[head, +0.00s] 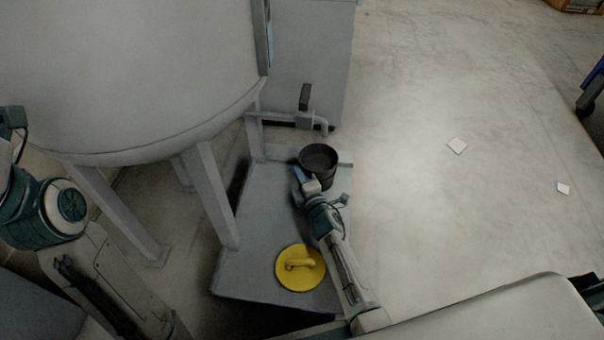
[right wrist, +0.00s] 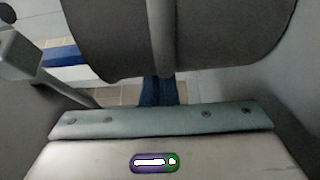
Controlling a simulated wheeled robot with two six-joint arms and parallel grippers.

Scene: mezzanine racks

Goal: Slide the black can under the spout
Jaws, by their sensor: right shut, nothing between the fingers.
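The black can (head: 318,181) stands upright and open-topped at the far end of a low grey platform. The spout (head: 323,124) bends down from a pipe on the big grey tank, just behind the can in the head view; the can is in front of it. My right gripper (head: 298,173) is shut and empty at the near left side of the can. In the right wrist view its blue fingers (right wrist: 157,92) point at the can's dark wall (right wrist: 205,40), which fills the top. I cannot tell whether they touch. My left arm shows at the left, but its gripper does not.
A yellow lid (head: 290,281) with a handle lies on the near part of the platform (head: 258,225). The tank (head: 130,80) stands on legs at the left. A dark valve lever (head: 305,97) rises above the pipe. Open floor lies to the right with two white squares.

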